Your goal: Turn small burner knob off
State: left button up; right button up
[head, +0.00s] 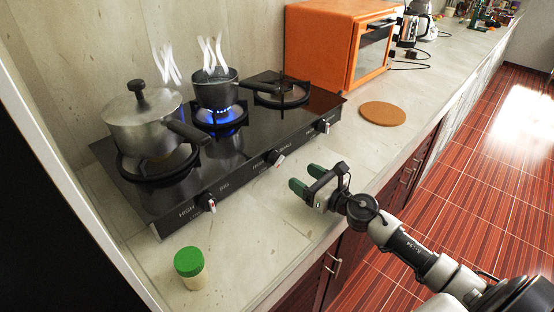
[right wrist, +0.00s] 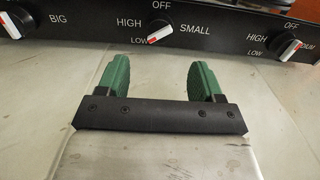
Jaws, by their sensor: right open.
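The small burner knob (head: 277,158) is the middle knob on the black stove's front panel. In the right wrist view the knob (right wrist: 159,32) sits between HIGH and SMALL, with OFF above it and LOW below left. Its white and red marker lies slanted. The middle burner (head: 221,116) has a blue flame under a small dark pot (head: 215,91). My right gripper (head: 306,178) is open and empty over the counter in front of the knob. In the right wrist view its green fingers (right wrist: 161,72) are apart, short of the knob. My left gripper is not in view.
A grey lidded pot (head: 143,122) stands on the left burner. Other knobs (head: 207,202) (head: 322,126) flank the middle one. A green-capped jar (head: 190,268) is at the counter's front left. An orange oven (head: 327,45) and a round cork mat (head: 382,114) are at right.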

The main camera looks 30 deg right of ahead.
aim_at(279, 160)
jog(key=p+x, duration=0.1)
jog(key=x, duration=0.8)
jog(key=shift+w+a, duration=0.1)
jog(key=c, duration=0.9)
